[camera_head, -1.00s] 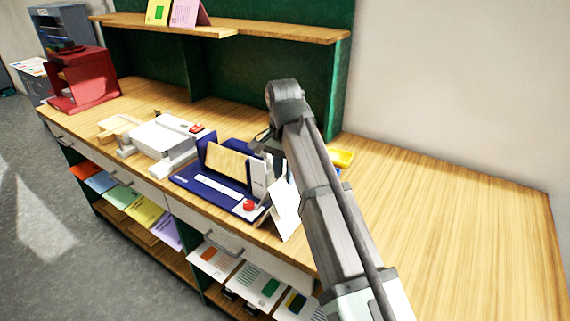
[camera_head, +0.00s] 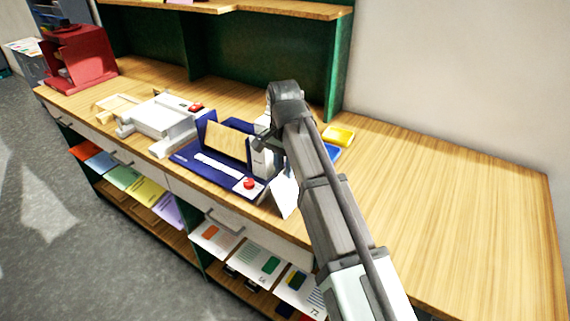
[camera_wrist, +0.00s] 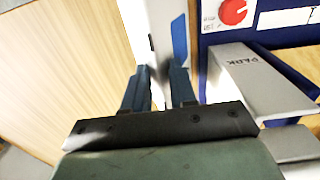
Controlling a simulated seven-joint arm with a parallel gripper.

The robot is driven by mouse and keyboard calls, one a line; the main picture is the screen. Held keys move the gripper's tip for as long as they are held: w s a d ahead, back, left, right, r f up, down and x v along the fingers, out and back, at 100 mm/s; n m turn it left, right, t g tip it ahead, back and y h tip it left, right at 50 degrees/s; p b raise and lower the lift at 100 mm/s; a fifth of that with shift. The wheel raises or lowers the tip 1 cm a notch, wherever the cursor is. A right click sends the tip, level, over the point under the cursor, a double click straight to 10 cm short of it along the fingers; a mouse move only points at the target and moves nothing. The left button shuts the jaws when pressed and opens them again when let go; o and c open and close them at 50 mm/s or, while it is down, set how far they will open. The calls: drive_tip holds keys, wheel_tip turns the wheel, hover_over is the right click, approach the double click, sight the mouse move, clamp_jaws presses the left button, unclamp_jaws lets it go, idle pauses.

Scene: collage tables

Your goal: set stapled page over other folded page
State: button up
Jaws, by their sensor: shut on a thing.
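My gripper (camera_wrist: 158,80) is shut on a white folded page (camera_wrist: 150,25) in the wrist view, with one finger on each side of it. A blue patch shows on the page's right part. In the head view the page (camera_head: 284,196) hangs tilted beside the right end of the blue machine, near the counter's front edge; my arm hides part of it and most of the gripper. Whether it has a staple is too small to tell. I cannot identify the other folded page; only the lower edges of folded cards (camera_head: 180,1) show on the top shelf.
The blue machine (camera_head: 230,178) has a red button (camera_head: 249,184), also in the wrist view (camera_wrist: 233,11). A grey bracket marked PARK (camera_wrist: 255,75) is close right of my fingers. The counter's right is clear.

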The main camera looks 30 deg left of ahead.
drive_tip(key=o, duration=0.8)
drive_tip(key=shift+o, duration=0.2)
drive_tip(key=shift+r, duration=0.1)
drive_tip(key=shift+r, duration=2.95)
drive_tip(key=shift+w, duration=0.1)
